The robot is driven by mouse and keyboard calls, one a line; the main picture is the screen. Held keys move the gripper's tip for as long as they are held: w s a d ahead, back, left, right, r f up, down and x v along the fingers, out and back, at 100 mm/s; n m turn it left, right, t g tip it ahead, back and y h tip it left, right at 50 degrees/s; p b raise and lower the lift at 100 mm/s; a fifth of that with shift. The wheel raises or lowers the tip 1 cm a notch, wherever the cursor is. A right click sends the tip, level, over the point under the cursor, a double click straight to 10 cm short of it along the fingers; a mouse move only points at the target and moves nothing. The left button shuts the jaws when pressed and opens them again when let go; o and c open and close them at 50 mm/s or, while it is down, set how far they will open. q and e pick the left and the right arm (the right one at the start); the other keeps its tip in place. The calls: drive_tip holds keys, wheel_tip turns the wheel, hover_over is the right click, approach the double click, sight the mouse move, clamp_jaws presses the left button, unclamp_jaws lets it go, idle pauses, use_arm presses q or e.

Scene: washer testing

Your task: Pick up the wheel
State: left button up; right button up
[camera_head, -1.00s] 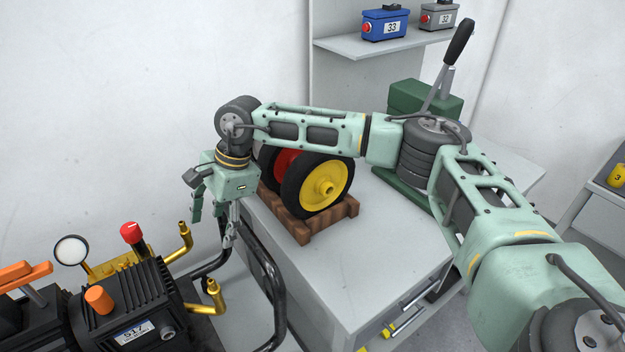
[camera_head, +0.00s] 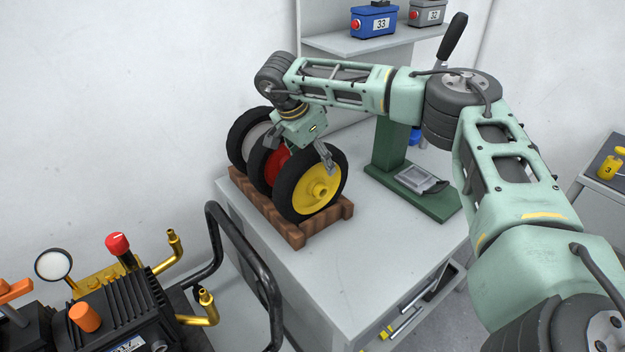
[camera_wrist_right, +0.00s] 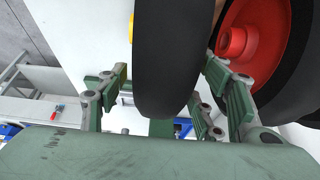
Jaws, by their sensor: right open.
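Three wheels with black tyres stand upright in a row in a wooden rack (camera_head: 300,232) on the grey cabinet. The yellow-hubbed wheel (camera_head: 318,190) is nearest, the red-hubbed wheel (camera_head: 276,166) is in the middle, and the white-hubbed wheel (camera_head: 243,140) is farthest. My right gripper (camera_head: 300,152) is open over the top of the yellow wheel. In the right wrist view, its fingers (camera_wrist_right: 165,105) lie on both sides of the yellow wheel's tyre (camera_wrist_right: 168,60), with the red wheel (camera_wrist_right: 255,45) close by on the right. Contact cannot be told. My left gripper is not in view.
A green lever press (camera_head: 390,160) stands on the cabinet, right of the rack. A shelf (camera_head: 375,42) behind holds a blue box (camera_head: 374,22) and a grey box (camera_head: 427,13). A black machine (camera_head: 125,310) and a black tube rail (camera_head: 240,250) stand at lower left. The cabinet front (camera_head: 350,270) is clear.

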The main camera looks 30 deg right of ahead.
drive_tip(key=shift+x, duration=0.8)
drive_tip(key=shift+a, duration=0.1)
drive_tip(key=shift+c, duration=0.5)
clamp_jaws()
drive_tip(key=shift+r, duration=0.15)
